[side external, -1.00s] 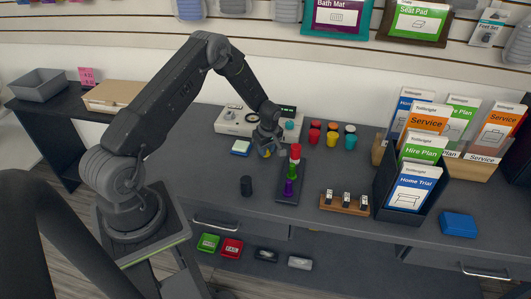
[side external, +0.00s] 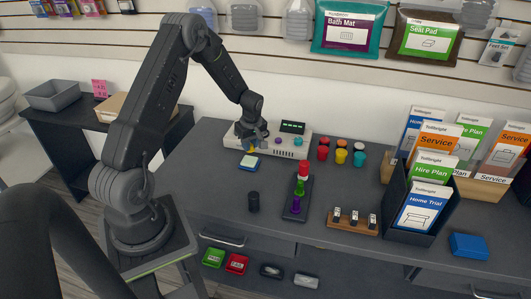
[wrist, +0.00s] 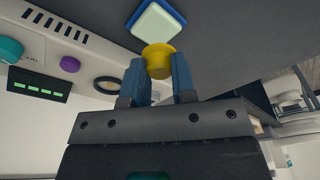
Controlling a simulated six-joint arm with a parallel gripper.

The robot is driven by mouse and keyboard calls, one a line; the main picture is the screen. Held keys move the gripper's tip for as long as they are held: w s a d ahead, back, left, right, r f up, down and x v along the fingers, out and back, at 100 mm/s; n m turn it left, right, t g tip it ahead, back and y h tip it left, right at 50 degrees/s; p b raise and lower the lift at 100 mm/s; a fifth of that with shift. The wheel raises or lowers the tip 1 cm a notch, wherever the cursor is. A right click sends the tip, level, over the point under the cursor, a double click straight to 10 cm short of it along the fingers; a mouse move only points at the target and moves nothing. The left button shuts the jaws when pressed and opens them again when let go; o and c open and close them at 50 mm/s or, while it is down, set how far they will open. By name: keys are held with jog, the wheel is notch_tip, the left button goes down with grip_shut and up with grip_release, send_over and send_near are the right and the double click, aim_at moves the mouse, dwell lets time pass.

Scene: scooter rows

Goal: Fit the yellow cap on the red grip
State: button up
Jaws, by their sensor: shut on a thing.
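My gripper (side external: 251,146) is shut on the yellow cap (wrist: 159,62), which sits between my blue fingertips in the wrist view. In the side view only a bit of yellow shows under the fingers. The gripper is in front of the left part of a cream machine. The red grip (side external: 303,170) stands at the far end of a dark stand (side external: 291,211), to the right of my gripper and apart from it. A green grip (side external: 299,187) and a purple grip (side external: 296,204) stand nearer on the same stand.
The cream machine (side external: 227,140) with teal and purple knobs stands behind. A blue-edged pale pad (side external: 249,162) lies below my gripper. A black cylinder (side external: 253,202) stands left of the stand. Several coloured pots (side external: 341,156) and a wooden block (side external: 352,227) are to the right.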

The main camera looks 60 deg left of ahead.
jog(key=s+a+r, duration=0.1)
jog(key=s, duration=0.1)
notch_tip(320, 180, up, 5)
jog(key=m, duration=0.1)
send_over(304, 162)
jog(key=shift+r, duration=0.15)
jog(key=shift+d, duration=0.2)
jog(key=shift+f, duration=2.75)
jog(key=shift+f, duration=0.2)
jog(key=o, duration=1)
jog(key=shift+c, duration=0.2)
